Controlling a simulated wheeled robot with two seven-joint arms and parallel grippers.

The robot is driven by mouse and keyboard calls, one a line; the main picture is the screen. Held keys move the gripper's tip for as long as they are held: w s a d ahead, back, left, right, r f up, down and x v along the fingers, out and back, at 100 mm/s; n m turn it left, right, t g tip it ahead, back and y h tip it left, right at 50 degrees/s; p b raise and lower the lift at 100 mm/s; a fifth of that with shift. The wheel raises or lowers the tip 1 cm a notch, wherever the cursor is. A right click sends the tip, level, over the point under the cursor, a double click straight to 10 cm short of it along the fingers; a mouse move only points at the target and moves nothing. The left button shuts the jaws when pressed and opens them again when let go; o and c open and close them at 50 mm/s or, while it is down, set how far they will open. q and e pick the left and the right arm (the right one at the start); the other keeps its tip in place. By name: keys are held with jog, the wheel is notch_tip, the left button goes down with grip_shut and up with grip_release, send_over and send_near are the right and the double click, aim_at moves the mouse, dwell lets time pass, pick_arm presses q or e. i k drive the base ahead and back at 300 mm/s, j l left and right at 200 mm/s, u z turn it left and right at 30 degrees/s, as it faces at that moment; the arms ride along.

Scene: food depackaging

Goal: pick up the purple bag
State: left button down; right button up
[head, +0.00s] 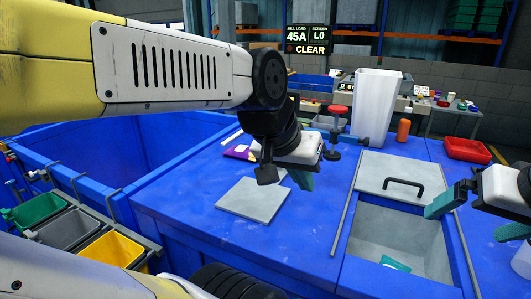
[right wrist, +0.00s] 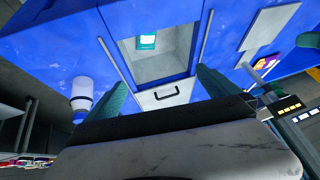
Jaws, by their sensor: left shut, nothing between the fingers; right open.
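The purple bag (head: 240,152), with a yellow-orange part, lies flat on the blue worktop behind the grey board, partly hidden by my left arm. It also shows small at the right of the right wrist view (right wrist: 268,62). My left gripper (head: 303,180) is shut and empty, above the worktop to the right of the bag and apart from it. My right gripper (head: 476,217) is open and empty at the right, beside the recessed grey bin. Its teal fingers frame the bin handle in the right wrist view (right wrist: 160,92).
A grey board (head: 252,201) lies on the worktop. The recessed bin (head: 385,230) holds a teal packet (head: 395,263). A tall white container (head: 375,108), an orange cylinder (head: 403,130) and a red tray (head: 466,150) stand behind. Green, grey and yellow bins (head: 113,252) hang at the left.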

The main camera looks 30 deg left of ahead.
aim_at(243, 152)
jog(key=u, duration=1.1)
jog(key=i+j+u, duration=0.2)
jog(key=j, duration=0.15)
jog(key=i+j+u, duration=0.2)
jog(key=j+u, duration=0.2)
jog(key=j, duration=0.2)
jog(key=i+j, duration=0.4)
jog(key=j, duration=0.05)
